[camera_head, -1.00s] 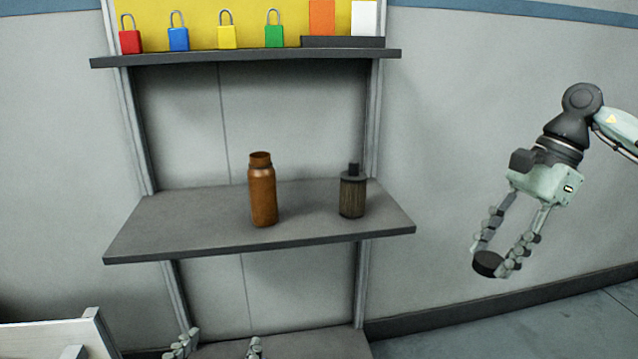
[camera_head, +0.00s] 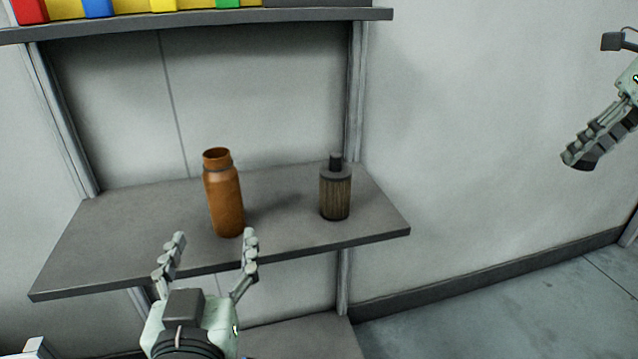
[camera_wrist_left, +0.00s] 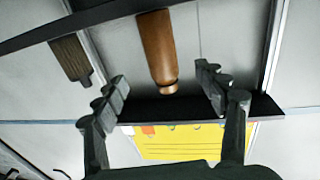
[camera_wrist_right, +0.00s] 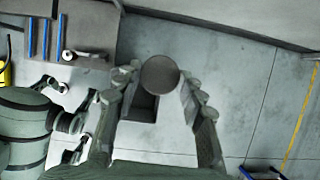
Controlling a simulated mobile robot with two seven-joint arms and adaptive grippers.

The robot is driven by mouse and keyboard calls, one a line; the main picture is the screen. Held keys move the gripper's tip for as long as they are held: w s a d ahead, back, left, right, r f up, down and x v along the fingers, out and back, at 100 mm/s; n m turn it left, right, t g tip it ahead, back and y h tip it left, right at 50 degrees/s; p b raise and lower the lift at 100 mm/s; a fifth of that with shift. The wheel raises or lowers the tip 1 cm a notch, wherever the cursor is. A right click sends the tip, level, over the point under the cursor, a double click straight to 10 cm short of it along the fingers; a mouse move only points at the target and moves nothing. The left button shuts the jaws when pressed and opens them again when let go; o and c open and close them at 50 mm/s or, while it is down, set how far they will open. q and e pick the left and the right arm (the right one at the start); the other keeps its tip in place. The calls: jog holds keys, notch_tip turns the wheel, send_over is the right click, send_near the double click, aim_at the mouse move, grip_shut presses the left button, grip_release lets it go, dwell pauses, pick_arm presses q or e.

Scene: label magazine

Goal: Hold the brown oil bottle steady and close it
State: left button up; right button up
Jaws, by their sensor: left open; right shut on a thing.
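The brown oil bottle (camera_head: 225,203) stands upright and uncapped on the grey middle shelf. It also shows in the left wrist view (camera_wrist_left: 157,45), between and beyond the fingers. My left gripper (camera_head: 211,243) is open in front of the bottle at the shelf's front edge, one finger toward each side, apart from it. My right gripper (camera_head: 582,160) is off to the right, clear of the shelf. It is shut on a dark round cap (camera_wrist_right: 160,75), seen between its fingertips in the right wrist view.
A dark ribbed container (camera_head: 335,195) with a black top stands on the same shelf, right of the bottle. The upper shelf (camera_head: 200,24) with coloured padlocks overhangs the back. Open space lies between the shelf and my right gripper.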

aim_at(222, 206)
pick_arm(q)
jog(key=w, duration=0.3)
jog(key=w+p, duration=0.1)
jog(key=w, duration=0.2)
jog(key=shift+w+a, duration=0.2)
jog(key=shift+w, duration=0.2)
pick_arm(e)
jog(key=shift+r, duration=0.65)
pick_arm(q)
jog(key=shift+w+r+p, duration=0.1)
jog(key=shift+w+p, duration=0.25)
jog(key=shift+w, duration=0.05)
pick_arm(e)
jog(key=shift+r, duration=0.2)
pick_arm(q)
jog(key=w, duration=0.4)
jog(key=shift+w+a+p, duration=0.1)
jog(key=shift+w+p, duration=0.1)
jog(key=shift+p, duration=0.2)
pick_arm(e)
jog(key=shift+r, duration=0.35)
